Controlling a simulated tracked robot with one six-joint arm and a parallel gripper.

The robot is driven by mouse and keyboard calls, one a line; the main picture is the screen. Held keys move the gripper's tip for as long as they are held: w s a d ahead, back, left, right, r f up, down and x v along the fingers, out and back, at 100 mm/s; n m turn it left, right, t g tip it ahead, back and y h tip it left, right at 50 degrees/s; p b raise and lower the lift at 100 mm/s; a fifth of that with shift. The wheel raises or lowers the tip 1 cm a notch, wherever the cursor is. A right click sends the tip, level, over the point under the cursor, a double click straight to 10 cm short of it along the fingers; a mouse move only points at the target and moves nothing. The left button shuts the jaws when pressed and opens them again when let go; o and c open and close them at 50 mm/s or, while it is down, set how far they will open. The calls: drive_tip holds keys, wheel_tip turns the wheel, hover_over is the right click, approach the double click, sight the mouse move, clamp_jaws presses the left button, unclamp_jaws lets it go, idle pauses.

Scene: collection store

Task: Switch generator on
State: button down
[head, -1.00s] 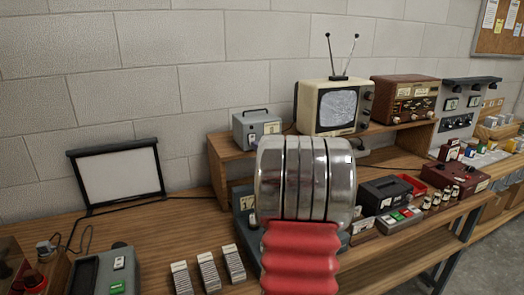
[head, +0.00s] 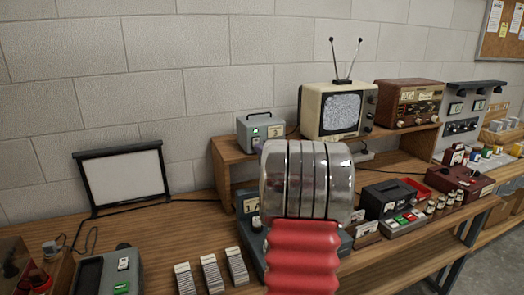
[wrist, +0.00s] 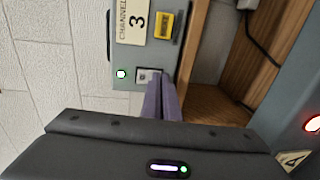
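A grey box with a handle (head: 261,131) stands on the raised wooden shelf, left of the television. In the wrist view the grey box (wrist: 122,53) shows a "CHANNEL 3" label, a yellow label, a lit white-green lamp (wrist: 121,74) and a small switch (wrist: 148,76). I cannot tell from the frames whether this box is the generator. My gripper (wrist: 158,82) has its purple fingers together at the switch, touching or very near it. They hide part of the switch's lower right. In the head view my arm hides most of the gripper.
A television (head: 337,108) with static on its screen stands right of the box, then a brown radio-like unit (head: 408,103). The raised wooden shelf (head: 229,160) bears them. A framed white panel (head: 122,175) stands at left. Several devices stand on the bench below.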

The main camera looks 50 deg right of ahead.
drive_tip(key=shift+w+f, duration=0.1)
drive_tip(key=shift+f, duration=0.15)
drive_tip(key=f+v, duration=0.3)
drive_tip(key=v, duration=1.1)
